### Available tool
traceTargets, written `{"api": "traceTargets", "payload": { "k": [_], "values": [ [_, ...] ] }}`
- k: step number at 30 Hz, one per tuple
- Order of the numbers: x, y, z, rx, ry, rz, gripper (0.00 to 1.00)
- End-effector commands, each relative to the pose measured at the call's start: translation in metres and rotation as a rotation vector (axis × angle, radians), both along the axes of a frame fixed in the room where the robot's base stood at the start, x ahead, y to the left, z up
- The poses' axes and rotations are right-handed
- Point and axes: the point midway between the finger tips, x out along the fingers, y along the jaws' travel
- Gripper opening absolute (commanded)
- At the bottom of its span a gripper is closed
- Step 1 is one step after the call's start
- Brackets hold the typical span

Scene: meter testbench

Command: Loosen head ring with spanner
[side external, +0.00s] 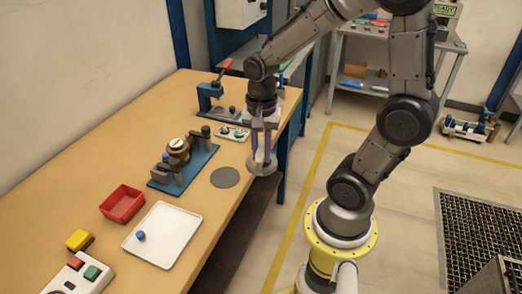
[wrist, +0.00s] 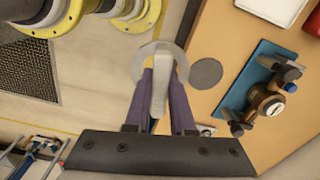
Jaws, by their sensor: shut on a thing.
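My gripper (side external: 264,157) is shut on the grey spanner (side external: 258,169), held in the air by the bench's right edge. In the wrist view, the purple fingers of my gripper (wrist: 161,88) close on the handle of the spanner (wrist: 176,49), and its round ring end lies beyond the fingertips. The brass-coloured meter (side external: 178,151) sits in a blue fixture (side external: 198,159) on the bench, left of the spanner and apart from it. The meter also shows at the right in the wrist view (wrist: 268,103). The head ring is too small to tell from the meter body.
A grey disc (side external: 225,177) lies flat on the bench (side external: 90,190) between meter and edge. A blue press with a red handle (side external: 211,92) stands behind. A red bin (side external: 122,204), a white tray (side external: 165,234) and a button box (side external: 76,277) are at the front left.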

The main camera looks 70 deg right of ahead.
Motion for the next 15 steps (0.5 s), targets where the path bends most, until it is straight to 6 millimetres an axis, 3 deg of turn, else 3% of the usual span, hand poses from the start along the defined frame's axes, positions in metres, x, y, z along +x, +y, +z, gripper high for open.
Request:
{"api": "traceTargets", "payload": {
  "k": [2,5,15],
  "values": [
    [0.001,0.0,0.003,-0.001,-0.002,0.065,0.0],
    [0.017,-0.005,0.017,-0.002,-0.005,0.182,0.0],
    [0.123,-0.027,0.061,-0.001,-0.001,0.654,0.0]
  ]
}}
